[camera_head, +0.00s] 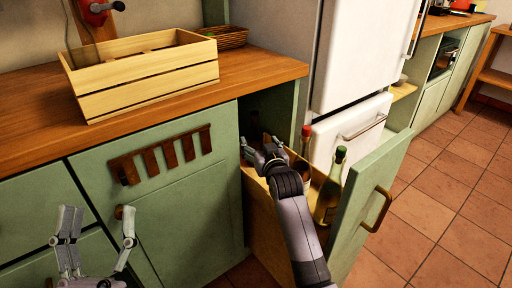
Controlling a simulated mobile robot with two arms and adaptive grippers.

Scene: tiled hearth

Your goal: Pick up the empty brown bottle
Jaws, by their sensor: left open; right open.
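A pull-out cabinet drawer (263,215) stands open with bottles in it. A bottle with a dark green cap (338,162) stands upright near the drawer's front; its lower body looks brownish. A bottle with a red cap (306,134) stands farther back, partly hidden by my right arm. My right gripper (258,146) is open over the back part of the drawer, beyond both bottles. Dark shapes show around its fingers, and I cannot tell whether one is the brown bottle. My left gripper (100,215) is open and empty in front of the green cabinet door, far from the bottles.
The drawer's green front (365,200) with its handle (377,210) stands out over the tiled floor (440,205). A wooden crate (145,80) and a wicker basket (225,37) sit on the counter (265,66). A white fridge (365,50) stands behind.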

